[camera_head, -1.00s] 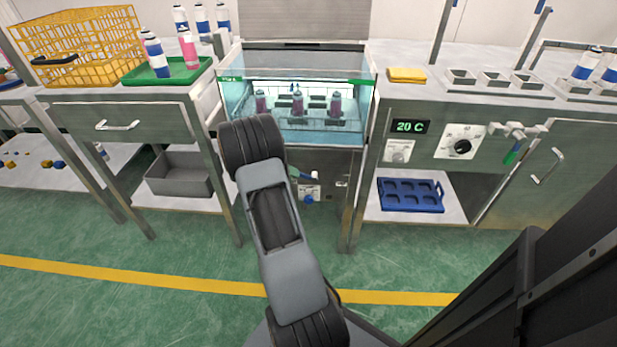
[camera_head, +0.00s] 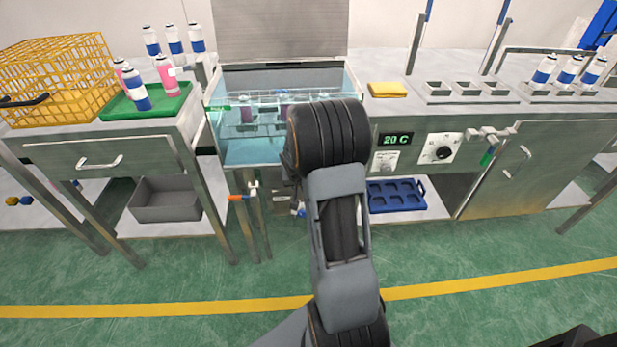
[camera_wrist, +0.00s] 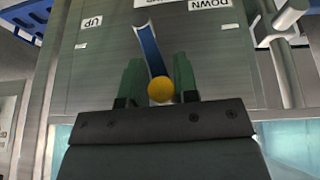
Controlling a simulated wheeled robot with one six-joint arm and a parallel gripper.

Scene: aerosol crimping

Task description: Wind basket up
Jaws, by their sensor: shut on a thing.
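The glass tank (camera_head: 240,151) stands in the middle between the benches. A basket (camera_head: 242,127) with several pink cans hangs inside it, its right part hidden by my arm. In the wrist view a blue crank arm (camera_wrist: 149,48) with a yellow knob (camera_wrist: 161,90) stands in front of a grey panel. My gripper (camera_wrist: 158,72) has its green fingers on either side of the crank's knob end and is shut on it. In the head view my arm hides the gripper and the crank.
An UP label (camera_wrist: 92,22) and a DOWN label (camera_wrist: 209,4) appear upside down on the panel. A yellow wire crate (camera_head: 58,75) and a green tray (camera_head: 148,103) stand on the left bench. A blue rack (camera_head: 393,196) lies on the right shelf.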

